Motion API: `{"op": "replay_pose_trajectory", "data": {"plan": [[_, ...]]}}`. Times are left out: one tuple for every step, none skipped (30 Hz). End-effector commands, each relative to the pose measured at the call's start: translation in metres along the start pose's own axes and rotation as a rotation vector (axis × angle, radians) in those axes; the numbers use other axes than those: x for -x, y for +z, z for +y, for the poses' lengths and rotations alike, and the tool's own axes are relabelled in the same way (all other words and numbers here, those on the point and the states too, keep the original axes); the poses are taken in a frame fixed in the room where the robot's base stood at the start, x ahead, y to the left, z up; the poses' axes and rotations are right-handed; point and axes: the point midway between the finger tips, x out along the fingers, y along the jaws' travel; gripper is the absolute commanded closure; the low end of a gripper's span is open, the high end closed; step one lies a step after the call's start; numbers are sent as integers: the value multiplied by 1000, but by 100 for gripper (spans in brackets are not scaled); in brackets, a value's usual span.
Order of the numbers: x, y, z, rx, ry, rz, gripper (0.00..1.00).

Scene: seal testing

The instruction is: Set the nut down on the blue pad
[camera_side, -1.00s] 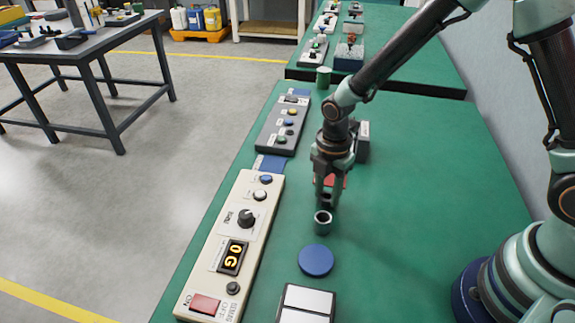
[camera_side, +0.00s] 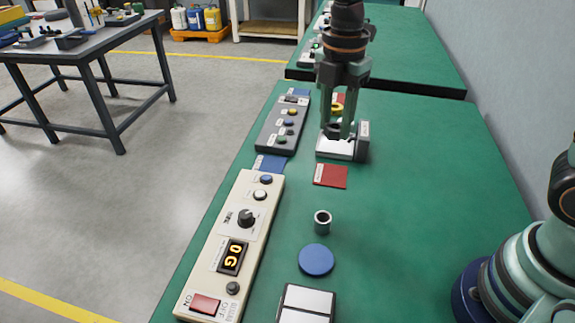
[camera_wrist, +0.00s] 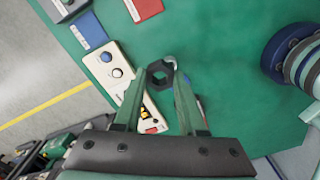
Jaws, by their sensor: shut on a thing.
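My gripper (camera_side: 338,128) is raised above the green table and shut on a dark hex nut. The nut (camera_wrist: 152,81) sits between the two fingertips in the wrist view, its hole facing the camera; in the side view it is small and partly covered by the fingers. A flat blue square pad (camera_side: 271,164) lies at the table's left side between the two control panels; it also shows at the upper left of the wrist view (camera_wrist: 88,30). A round blue disc (camera_side: 316,260) lies nearer the front. The nut is apart from both.
A red square pad (camera_side: 330,176) lies bare on the table. A small metal cylinder (camera_side: 322,222) stands behind the disc. A cream control panel (camera_side: 215,260) and a dark panel (camera_side: 279,126) line the left edge. A white-topped device (camera_side: 336,148) shows beyond the red pad.

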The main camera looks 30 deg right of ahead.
Motion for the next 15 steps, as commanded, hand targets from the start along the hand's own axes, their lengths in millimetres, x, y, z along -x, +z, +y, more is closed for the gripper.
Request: {"op": "replay_pose_trajectory", "data": {"plan": [[4,-10,-3,6,3,0,100],[6,-17,-6,8,3,0,100],[8,-28,-10,10,3,0,100],[9,-37,-14,11,3,0,100],[10,-46,-19,12,2,0,100],[12,-58,-25,12,3,0,100],[12,-67,-30,12,2,0,100],[13,-76,-35,12,3,1,100],[14,-86,-42,12,3,1,100],[15,-92,-47,11,3,1,100],[16,-99,-51,10,3,1,100],[16,-106,-57,8,3,1,100],[16,-110,-61,8,3,1,100],[17,-114,-64,6,3,1,100],[17,-118,-67,6,2,1,100]]}}
